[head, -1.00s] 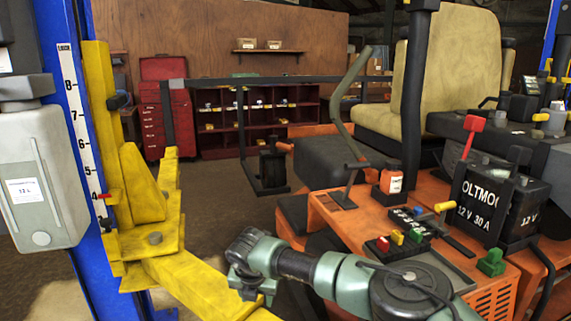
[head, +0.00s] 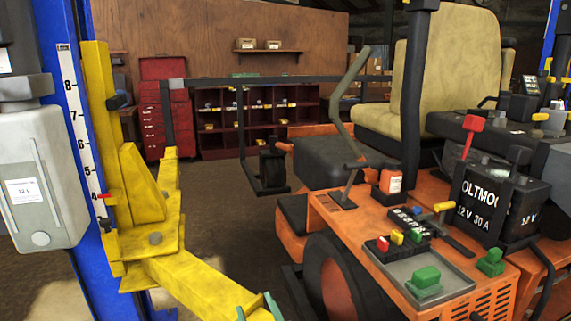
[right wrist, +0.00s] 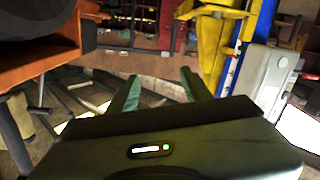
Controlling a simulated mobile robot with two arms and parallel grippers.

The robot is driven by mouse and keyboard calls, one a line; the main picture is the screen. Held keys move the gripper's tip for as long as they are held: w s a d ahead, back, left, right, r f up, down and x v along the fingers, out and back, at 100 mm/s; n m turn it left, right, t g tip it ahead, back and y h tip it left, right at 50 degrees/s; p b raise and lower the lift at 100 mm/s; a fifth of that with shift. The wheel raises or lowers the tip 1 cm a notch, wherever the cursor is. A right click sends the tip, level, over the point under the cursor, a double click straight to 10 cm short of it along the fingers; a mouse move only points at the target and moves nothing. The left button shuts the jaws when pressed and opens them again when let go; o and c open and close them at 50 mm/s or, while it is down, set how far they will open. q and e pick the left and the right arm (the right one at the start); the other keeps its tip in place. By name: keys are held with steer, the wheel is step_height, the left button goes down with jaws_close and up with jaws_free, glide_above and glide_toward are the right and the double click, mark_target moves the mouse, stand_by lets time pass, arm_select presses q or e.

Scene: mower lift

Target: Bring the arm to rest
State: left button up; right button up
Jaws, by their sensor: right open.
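My right gripper (head: 256,308) shows only as two green fingertips at the bottom edge of the head view, in front of the yellow lift arm (head: 200,284). In the right wrist view my right gripper (right wrist: 157,84) has its two green fingers spread apart with nothing between them. The rest of the right arm is out of the head view. My left gripper is in neither view.
The orange mower (head: 340,222) with its tan seat (head: 455,75) fills the right side. A grey tray (head: 452,281) on it holds a green block (head: 425,279). The blue lift post (head: 84,150) and a grey box (head: 42,185) stand left. Floor between is open.

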steer(key=s+d+f+m+g+h, duration=0.3)
steer(key=s+d+f, duration=0.35)
steer(key=d, duration=0.25)
steer(key=s+d+f+m+g+h, duration=0.2)
steer(key=s+d+f+g, duration=0.25)
steer(key=d+f, duration=0.4)
steer(key=s+d+f+g, duration=0.2)
steer(key=s+d+g, duration=0.15)
steer(key=s, duration=0.55)
steer(key=s+d+f+g, duration=0.2)
steer(key=s+d, duration=0.3)
steer(key=s, duration=0.4)
step_height(320, 180, down, 27)
steer(key=s+g, duration=0.1)
steer(key=s, duration=0.1)
steer(key=s+d+f+g+h, duration=0.1)
steer(key=s+d+f, duration=0.2)
steer(key=s+f, duration=1.2)
steer(key=shift+s+d+f, duration=0.2)
steer(key=shift+s, duration=0.75)
